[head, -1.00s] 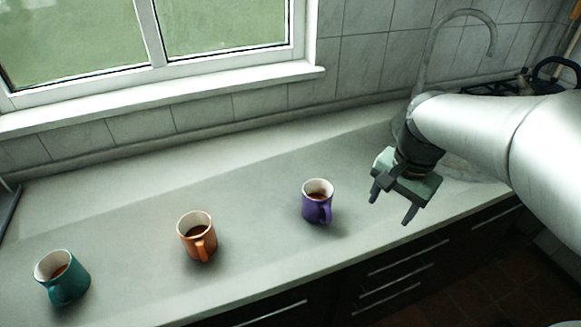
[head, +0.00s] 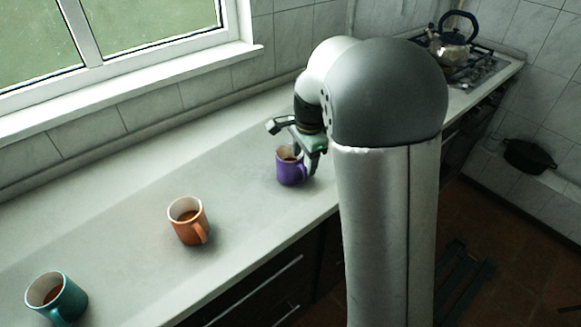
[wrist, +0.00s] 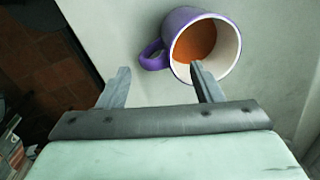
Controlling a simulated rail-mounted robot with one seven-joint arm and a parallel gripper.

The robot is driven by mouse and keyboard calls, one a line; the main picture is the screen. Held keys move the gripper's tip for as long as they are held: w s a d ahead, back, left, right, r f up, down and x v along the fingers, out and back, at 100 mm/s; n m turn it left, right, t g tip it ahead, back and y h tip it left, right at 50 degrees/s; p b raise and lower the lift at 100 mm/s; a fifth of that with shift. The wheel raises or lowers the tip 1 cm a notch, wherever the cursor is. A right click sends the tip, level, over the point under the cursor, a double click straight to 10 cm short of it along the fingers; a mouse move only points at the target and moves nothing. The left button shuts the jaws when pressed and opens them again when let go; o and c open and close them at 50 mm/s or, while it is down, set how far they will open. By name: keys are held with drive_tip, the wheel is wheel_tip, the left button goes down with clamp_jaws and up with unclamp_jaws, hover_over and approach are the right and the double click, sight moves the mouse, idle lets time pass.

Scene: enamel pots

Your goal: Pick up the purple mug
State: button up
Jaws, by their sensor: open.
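The purple mug (head: 291,170) stands upright on the counter, close to my arm, with brown liquid inside. In the wrist view the mug (wrist: 185,22) is at the top, with its handle on the left. My gripper (head: 293,145) is open and empty beside and partly above the mug. In the wrist view my gripper (wrist: 160,75) has its right fingertip overlapping the mug's near rim and its left fingertip over bare counter, left of the handle. I cannot tell whether the finger touches the mug.
An orange mug (head: 188,221) and a teal mug (head: 56,299) stand on the grey counter (head: 120,235) to the left, both with dark liquid. A window (head: 130,40) is behind. A kettle (head: 450,47) sits on the stove at the back right. The counter's front edge is close to the purple mug.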

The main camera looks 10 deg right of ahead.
drive_tip(key=shift+f+p, duration=0.35)
drive_tip(key=shift+f, duration=3)
clamp_jaws()
